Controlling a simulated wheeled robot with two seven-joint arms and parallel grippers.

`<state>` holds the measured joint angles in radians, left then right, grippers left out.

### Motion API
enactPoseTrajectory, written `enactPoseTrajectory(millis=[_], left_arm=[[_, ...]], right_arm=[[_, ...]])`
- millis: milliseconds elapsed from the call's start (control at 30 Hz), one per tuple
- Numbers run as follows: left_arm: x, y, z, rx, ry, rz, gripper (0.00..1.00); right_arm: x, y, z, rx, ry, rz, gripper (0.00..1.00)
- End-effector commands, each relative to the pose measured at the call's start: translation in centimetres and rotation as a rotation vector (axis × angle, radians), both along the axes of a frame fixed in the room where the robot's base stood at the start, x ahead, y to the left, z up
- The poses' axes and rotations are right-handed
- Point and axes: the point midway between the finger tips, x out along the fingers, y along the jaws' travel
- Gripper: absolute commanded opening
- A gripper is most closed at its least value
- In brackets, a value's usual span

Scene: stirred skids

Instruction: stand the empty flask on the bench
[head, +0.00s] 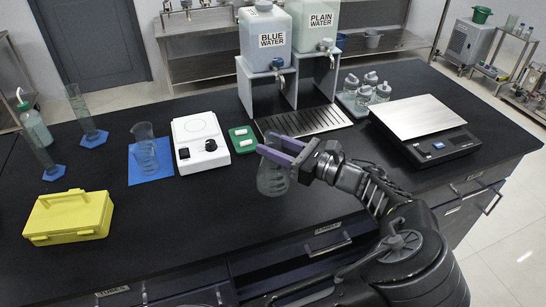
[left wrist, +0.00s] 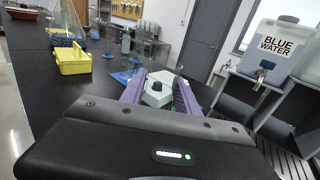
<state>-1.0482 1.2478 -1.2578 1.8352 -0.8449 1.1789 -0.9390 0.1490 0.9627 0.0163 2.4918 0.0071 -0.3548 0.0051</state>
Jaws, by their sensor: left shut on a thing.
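My left gripper (head: 290,152) is shut on the neck of a clear conical flask (head: 273,178), which hangs upright from the purple fingers. The flask looks empty. It is over the bench (head: 190,225) near the front edge; I cannot tell whether its base touches the bench top. In the left wrist view the purple fingers of my left gripper (left wrist: 160,97) point toward the stirrer, and the flask is not clearly visible. My right gripper is in neither view.
A white stirrer (head: 200,130), a green tray (head: 243,138) and a blue mat (head: 150,168) with a glass vessel stand left of the flask. A yellow box (head: 70,217) is further left. A drip grille (head: 305,120) lies behind, a balance (head: 425,130) right. The bench front left of the flask is clear.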

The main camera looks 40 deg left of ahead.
Motion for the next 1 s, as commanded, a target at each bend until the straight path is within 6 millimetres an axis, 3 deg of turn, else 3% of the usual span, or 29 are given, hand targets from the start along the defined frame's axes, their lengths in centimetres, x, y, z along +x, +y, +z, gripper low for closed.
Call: enactPoseTrajectory(millis=[200, 500, 867, 900, 1000], left_arm=[[0.0, 0.0, -0.3, 0.002, 0.001, 0.000, 0.00], [0.0, 0.0, -3.6, 0.001, 0.001, 0.001, 0.00], [0.0, 0.0, -4.0, 0.000, 0.000, 0.001, 0.00], [0.0, 0.0, -4.0, -0.001, 0.000, 0.001, 0.41], [0.0, 0.0, -4.0, -0.001, 0.000, 0.000, 0.49]], right_arm=[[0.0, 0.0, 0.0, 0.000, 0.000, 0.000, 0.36], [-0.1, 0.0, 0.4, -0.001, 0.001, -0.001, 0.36], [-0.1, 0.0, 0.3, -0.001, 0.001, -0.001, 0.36], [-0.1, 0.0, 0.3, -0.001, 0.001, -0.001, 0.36], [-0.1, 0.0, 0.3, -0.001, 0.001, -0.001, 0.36]])
